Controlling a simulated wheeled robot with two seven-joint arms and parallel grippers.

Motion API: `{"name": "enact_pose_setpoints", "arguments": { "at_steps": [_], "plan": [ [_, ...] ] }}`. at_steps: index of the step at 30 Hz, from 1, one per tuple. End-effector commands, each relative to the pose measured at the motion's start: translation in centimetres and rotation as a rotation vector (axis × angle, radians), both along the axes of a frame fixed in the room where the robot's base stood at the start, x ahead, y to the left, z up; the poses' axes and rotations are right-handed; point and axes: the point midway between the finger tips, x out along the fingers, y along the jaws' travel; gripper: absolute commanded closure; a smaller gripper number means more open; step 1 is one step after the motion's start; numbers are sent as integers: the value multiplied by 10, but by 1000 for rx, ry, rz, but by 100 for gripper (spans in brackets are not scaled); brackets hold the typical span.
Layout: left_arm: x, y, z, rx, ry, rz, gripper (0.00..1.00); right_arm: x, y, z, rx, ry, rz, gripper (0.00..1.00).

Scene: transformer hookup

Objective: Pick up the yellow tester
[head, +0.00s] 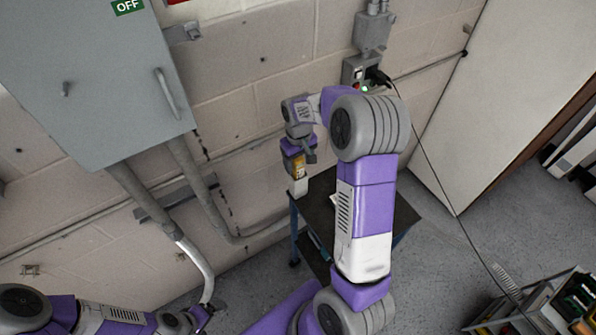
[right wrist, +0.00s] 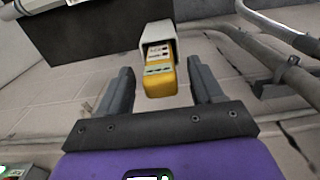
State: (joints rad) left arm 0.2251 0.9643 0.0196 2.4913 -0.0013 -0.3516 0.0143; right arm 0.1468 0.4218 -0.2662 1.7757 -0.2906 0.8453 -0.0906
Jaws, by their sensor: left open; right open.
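The yellow tester (right wrist: 160,78) shows in the right wrist view with its far part inside a pale grey holder (right wrist: 158,32). My right gripper (right wrist: 161,74) is open, with one finger on each side of the tester and a visible gap to both. In the head view the tester (head: 299,170) is small and partly hidden under my right gripper (head: 299,163), with the pale holder (head: 298,187) below it near the cart's corner. My left gripper (head: 202,318) is open and empty at the bottom left of the head view, by the lower end of a conduit.
A dark-topped cart (head: 318,212) stands by the block wall, partly hidden behind my right arm. A grey cabinet (head: 95,85) with conduits hangs at the upper left. A wall outlet (head: 357,72) holds a black plug with a trailing cord. A crate (head: 545,305) sits at the lower right.

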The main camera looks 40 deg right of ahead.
Motion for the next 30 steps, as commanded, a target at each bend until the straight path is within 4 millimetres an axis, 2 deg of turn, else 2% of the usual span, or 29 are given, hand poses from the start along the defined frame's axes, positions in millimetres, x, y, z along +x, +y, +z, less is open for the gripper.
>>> {"name": "enact_pose_setpoints", "arguments": {
  "at_steps": [4,12,14,23,30],
  "plan": [
    [0,0,-1,0,-1,0,0,0,0,-18,0,1,0,34],
    [0,0,-1,0,-1,0,0,0,0,-21,0,-1,0,34],
    [0,0,-1,0,-1,0,0,0,0,-21,0,-1,0,42],
    [0,0,-1,0,-1,0,0,0,0,-20,0,-1,0,88],
    [0,0,-1,0,-1,0,0,1,0,-20,0,-2,0,90]
  ]
}}
